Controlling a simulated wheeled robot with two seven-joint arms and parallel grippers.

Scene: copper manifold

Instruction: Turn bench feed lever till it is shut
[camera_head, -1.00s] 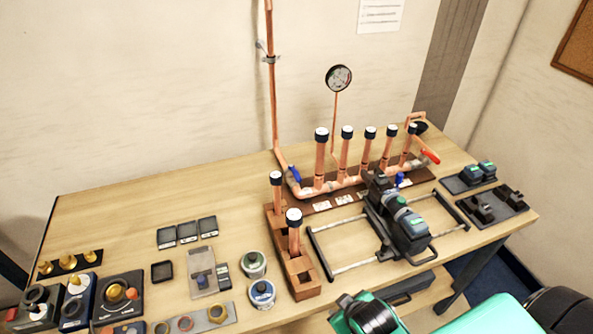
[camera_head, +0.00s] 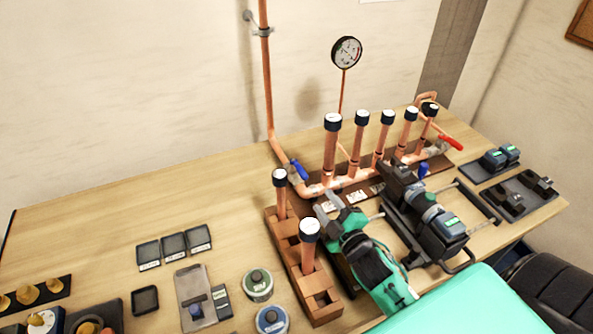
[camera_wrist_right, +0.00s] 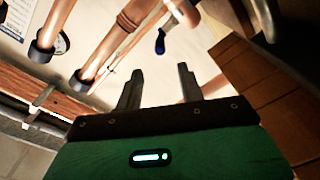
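A blue lever (camera_head: 300,170) sits on the left end of the copper manifold (camera_head: 318,188), where the wall pipe comes down. It slants in the head view, and a blue lever (camera_wrist_right: 160,42) shows beyond my fingers in the right wrist view. A second blue lever (camera_head: 423,168) and a red lever (camera_head: 450,142) are farther right. No label tells which is the bench feed. My right gripper (camera_head: 338,199) is open and empty, in front of and below the left blue lever, apart from it. Its fingers also show in the wrist view (camera_wrist_right: 160,82). My left gripper is not in view.
Upright copper stubs with dark caps (camera_head: 333,122) rise from the manifold. A wooden block (camera_head: 319,306) with two capped pipes stands left of my right gripper. A press tool (camera_head: 440,228) on a rail frame stands right of it. A gauge (camera_head: 346,52) is behind.

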